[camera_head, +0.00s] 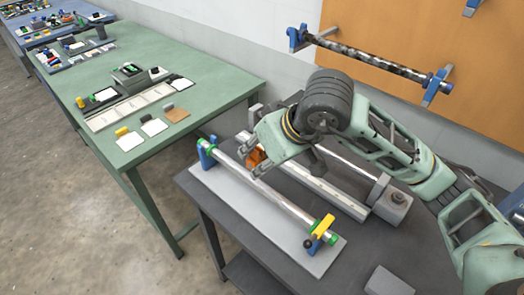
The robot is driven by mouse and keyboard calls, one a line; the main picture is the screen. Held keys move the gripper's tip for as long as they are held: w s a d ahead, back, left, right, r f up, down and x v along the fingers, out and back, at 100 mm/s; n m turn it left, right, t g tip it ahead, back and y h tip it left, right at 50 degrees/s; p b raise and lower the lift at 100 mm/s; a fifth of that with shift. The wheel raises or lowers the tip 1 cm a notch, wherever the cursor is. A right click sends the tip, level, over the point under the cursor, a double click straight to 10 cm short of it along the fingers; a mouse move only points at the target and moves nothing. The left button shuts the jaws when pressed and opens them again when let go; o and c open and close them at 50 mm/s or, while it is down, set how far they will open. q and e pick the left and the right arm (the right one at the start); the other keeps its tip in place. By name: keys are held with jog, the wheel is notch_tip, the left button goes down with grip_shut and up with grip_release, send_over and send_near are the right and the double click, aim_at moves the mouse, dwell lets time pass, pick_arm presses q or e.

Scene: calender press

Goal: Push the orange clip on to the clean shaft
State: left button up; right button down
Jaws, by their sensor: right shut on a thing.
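The orange clip (255,157) shows between the fingers of my right gripper (252,155), which is shut on it. Much of the clip is hidden by the gripper. A shiny bare shaft (287,205) lies along a pale base plate (230,205) on the dark table. Its far left end is at a blue holder (207,151), and its near right end is at a yellow clip (322,229). The gripper and orange clip are close to the shaft's far left part; I cannot tell if the clip touches it. My left gripper is out of view.
A second metal rail fixture (325,190) with a grey block (388,200) lies behind the shaft. A dark patterned roller (370,60) hangs on the orange board (440,55). A green table (200,80) with cards stands left. The dark table's (330,280) front is mostly clear.

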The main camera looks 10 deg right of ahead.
aim_at(257, 180)
jog(key=shift+s+f, duration=0.3)
jog(key=shift+f, duration=0.1)
jog(key=shift+f+b, duration=0.3)
jog(key=shift+w+f+b, duration=0.2)
jog(key=shift+f+b, duration=0.1)
jog(key=shift+f, duration=0.4)
notch_tip(257, 180, down, 2)
jog(key=shift+s+b, duration=0.1)
jog(key=shift+b, duration=0.25)
jog(key=shift+f+b, duration=0.65)
jog(key=shift+b, duration=0.2)
jog(key=shift+f+b, duration=0.45)
jog(key=shift+b, duration=0.1)
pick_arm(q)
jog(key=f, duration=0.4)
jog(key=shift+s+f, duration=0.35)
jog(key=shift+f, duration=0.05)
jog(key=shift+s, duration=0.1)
